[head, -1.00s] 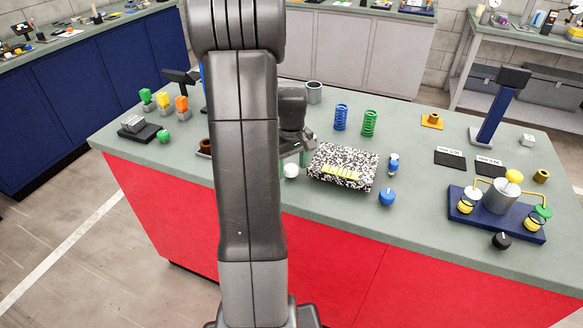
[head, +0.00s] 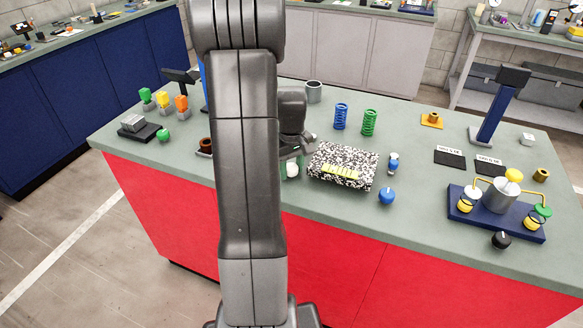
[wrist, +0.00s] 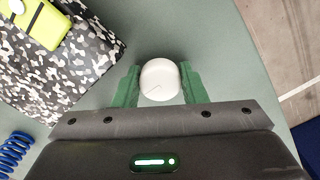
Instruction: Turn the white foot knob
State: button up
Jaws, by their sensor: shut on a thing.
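The white foot knob (wrist: 160,80) is a round white cap with a thin dark line on its face. In the wrist view it sits between the green fingers of my gripper (wrist: 160,85), which are shut on its two sides. In the head view the knob (head: 292,170) shows just right of my arm, at the left end of the speckled box; my gripper (head: 291,160) is partly hidden behind my arm there. Whether the line on the knob has turned cannot be told.
A blue knob (head: 387,197), a blue spring (head: 341,117) and a green spring (head: 369,123) stand to the right. The counter's front edge is near.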

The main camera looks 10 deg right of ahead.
jog(key=m, duration=0.6)
jog(key=shift+a+m+b, duration=0.1)
jog(key=shift+m+b, duration=0.2)
dwell(0.4)
jog(key=o, duration=1)
